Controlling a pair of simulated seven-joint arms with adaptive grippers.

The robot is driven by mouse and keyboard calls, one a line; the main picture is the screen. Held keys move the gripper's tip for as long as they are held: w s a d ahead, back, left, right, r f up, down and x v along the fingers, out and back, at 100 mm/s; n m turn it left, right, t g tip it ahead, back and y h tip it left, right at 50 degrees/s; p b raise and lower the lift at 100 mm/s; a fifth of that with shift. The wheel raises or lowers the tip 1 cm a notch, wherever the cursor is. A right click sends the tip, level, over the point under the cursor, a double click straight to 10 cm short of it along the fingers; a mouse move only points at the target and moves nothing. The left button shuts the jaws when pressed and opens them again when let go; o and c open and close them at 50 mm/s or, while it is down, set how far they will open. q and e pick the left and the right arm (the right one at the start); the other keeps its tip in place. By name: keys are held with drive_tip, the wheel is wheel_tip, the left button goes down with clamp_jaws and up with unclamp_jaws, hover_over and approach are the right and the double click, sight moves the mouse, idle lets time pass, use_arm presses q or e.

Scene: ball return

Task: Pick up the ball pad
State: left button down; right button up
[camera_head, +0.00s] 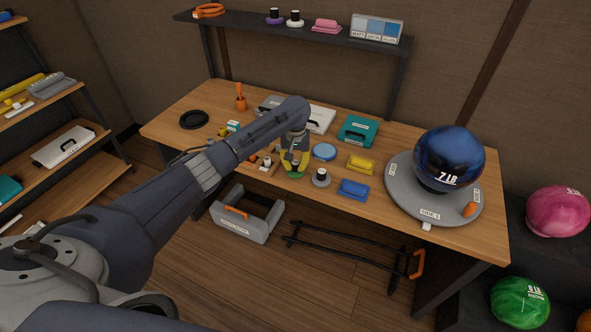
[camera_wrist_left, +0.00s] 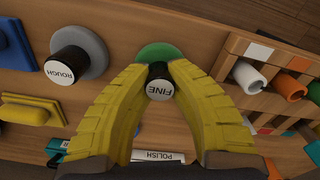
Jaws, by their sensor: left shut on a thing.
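A round green pad (camera_head: 294,174) with a black knob lies near the front edge of the workbench. It also shows in the left wrist view (camera_wrist_left: 160,50), where its knob (camera_wrist_left: 160,88) reads FINE. My left gripper (camera_head: 293,160) has its yellow fingers shut on this knob from above; the pad appears to rest on the wood. A grey pad (camera_head: 320,179) with a black knob reading ROUGH (camera_wrist_left: 60,66) lies beside it, apart from the fingers. My right gripper is not in view.
A blue block (camera_head: 353,190), a yellow block (camera_head: 360,163) and a light blue disc (camera_head: 323,152) lie close by. A rack of small bottles (camera_wrist_left: 262,62) stands on the other side. A dark blue 7 LB ball (camera_head: 450,155) sits on a grey stand (camera_head: 405,190) at the right.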

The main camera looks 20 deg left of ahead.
sight(295, 163)
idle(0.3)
use_arm(q)
wheel_tip(295, 163, up, 20)
idle(0.7)
drive_tip(key=c, duration=2)
unclamp_jaws()
clamp_jaws()
